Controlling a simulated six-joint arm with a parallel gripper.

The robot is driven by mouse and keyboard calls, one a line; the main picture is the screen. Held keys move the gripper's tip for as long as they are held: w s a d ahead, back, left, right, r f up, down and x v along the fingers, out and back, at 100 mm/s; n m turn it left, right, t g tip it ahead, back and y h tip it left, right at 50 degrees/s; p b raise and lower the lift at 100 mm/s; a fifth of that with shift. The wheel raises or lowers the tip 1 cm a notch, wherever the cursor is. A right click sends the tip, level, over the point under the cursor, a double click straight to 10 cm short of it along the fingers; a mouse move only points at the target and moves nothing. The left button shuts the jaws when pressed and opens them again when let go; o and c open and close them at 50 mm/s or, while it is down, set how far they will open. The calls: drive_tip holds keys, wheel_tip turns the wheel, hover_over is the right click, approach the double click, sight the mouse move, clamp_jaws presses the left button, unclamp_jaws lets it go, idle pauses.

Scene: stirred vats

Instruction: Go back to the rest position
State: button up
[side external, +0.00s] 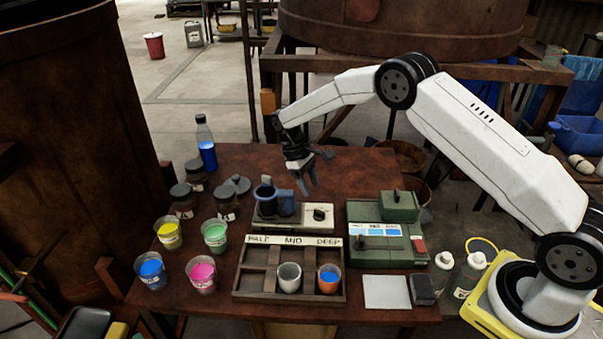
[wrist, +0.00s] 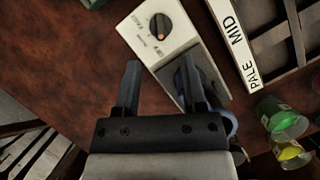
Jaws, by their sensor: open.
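My gripper (side external: 307,178) is open and empty. It hangs above the back of the brown table (side external: 340,160), over the grey stirrer with a white dial panel (side external: 318,216). In the wrist view my gripper's two fingers (wrist: 157,85) are spread apart, with the stirrer's panel (wrist: 145,30) beyond them. A dark cup (side external: 265,197) and a blue-grey cup (side external: 286,203) are at the stirrer's left end. In the wrist view that end is partly hidden by the right finger.
Several paint cups and jars stand at left, with a blue bottle (side external: 206,150). A green device (side external: 385,240) stands at right. Large vats flank the table.

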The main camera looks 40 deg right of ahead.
drive_tip(key=s+r+m+t, duration=0.1)
drive_tip(key=s+r+t, duration=0.1)
drive_tip(key=s, duration=0.6)
drive_tip(key=s+a+r+m+t, duration=0.1)
drive_tip(key=s+r, duration=0.3)
drive_tip(key=s, duration=0.4)
drive_tip(key=s+r+m+t+y, duration=0.1)
drive_tip(key=s+r+t, duration=0.2)
drive_tip(key=s, duration=0.5)
drive_tip(key=shift+a+r+t, duration=0.2)
drive_tip(key=shift+r+t, duration=0.2)
drive_tip(key=shift+r, duration=0.05)
